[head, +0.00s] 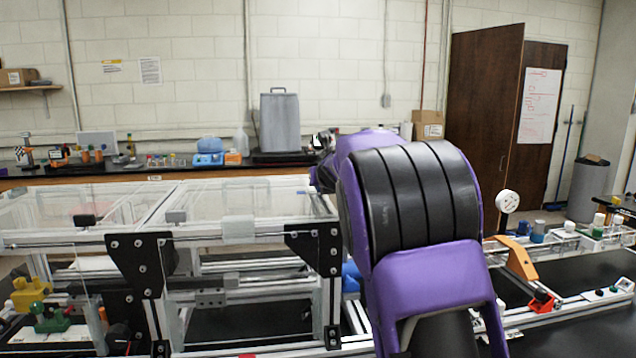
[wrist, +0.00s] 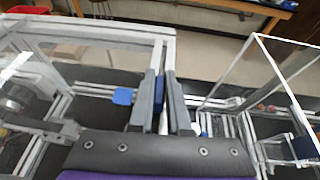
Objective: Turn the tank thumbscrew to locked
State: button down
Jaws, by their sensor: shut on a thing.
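My gripper (wrist: 161,88) points away from the camera in the wrist view, its two grey fingers close together. I cannot tell whether this part belongs to the tank thumbscrew. In the head view my purple and black arm hides the gripper; a blue piece (head: 350,277) shows beside the arm. The thumbscrew's locked or unlocked position cannot be read.
A clear-walled extrusion frame (head: 250,237) with black corner plates (head: 142,262) fills the left and middle. A rail with an orange bracket (head: 517,258) and a white round knob (head: 507,201) stands at right. A long bench (head: 110,171) runs along the wall.

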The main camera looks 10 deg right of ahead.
jog(key=shift+f+m+h, duration=0.1)
jog(key=shift+m+h, duration=0.4)
jog(key=shift+h, duration=0.1)
jog(key=c, duration=0.9)
grip_release()
